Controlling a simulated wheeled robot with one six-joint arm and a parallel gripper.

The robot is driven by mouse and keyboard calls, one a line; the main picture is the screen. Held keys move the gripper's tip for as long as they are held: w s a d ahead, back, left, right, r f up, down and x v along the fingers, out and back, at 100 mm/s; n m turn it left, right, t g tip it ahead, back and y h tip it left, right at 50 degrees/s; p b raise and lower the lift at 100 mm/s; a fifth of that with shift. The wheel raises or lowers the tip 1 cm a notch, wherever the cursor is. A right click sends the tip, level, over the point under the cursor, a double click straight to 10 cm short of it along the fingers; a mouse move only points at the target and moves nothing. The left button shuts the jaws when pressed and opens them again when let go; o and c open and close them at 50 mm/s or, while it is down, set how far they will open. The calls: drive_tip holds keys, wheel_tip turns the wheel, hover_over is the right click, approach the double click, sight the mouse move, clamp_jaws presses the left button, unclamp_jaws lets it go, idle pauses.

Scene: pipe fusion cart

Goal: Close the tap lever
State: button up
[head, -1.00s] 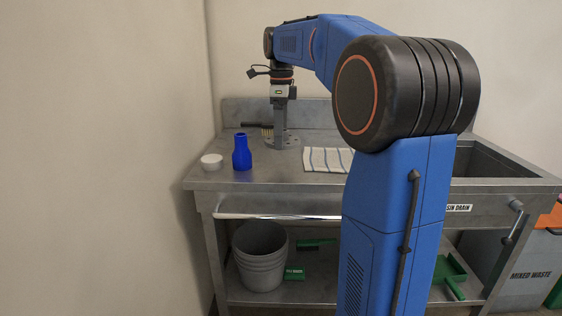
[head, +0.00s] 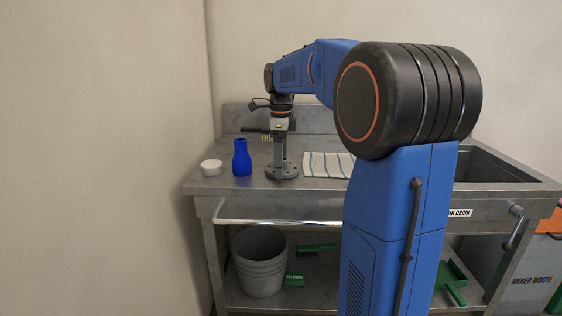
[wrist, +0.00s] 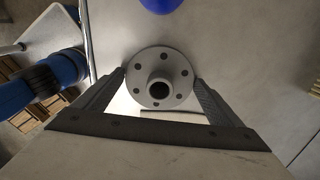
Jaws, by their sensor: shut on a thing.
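The tap lever (head: 512,236) is a grey handle slanting down and left from a pivot on the sink's front at the right, beside a partly hidden drain label (head: 459,212). My gripper (head: 280,164) is far to its left, over the worktop, pointing down. It is shut on a grey round flange (head: 283,172), which also shows in the wrist view (wrist: 176,62) with a ring of holes and a central neck, between my two fingertips (wrist: 160,76). Whether the flange touches the worktop I cannot tell. The lever is out of the wrist view.
A striped cloth (head: 326,165) lies to the right, a brush (head: 266,137) behind. A rail (head: 280,222) runs along the front; a grey bucket (head: 261,264) sits below. My arm hides the middle.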

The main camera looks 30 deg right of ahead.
drive_tip(key=o, duration=0.9)
drive_tip(key=shift+f, duration=0.1)
drive_tip(key=r, duration=1.7)
drive_tip(key=shift+w+a+r, duration=0.15)
drive_tip(key=shift+a+r, duration=0.05)
drive_tip(key=shift+a, duration=0.15)
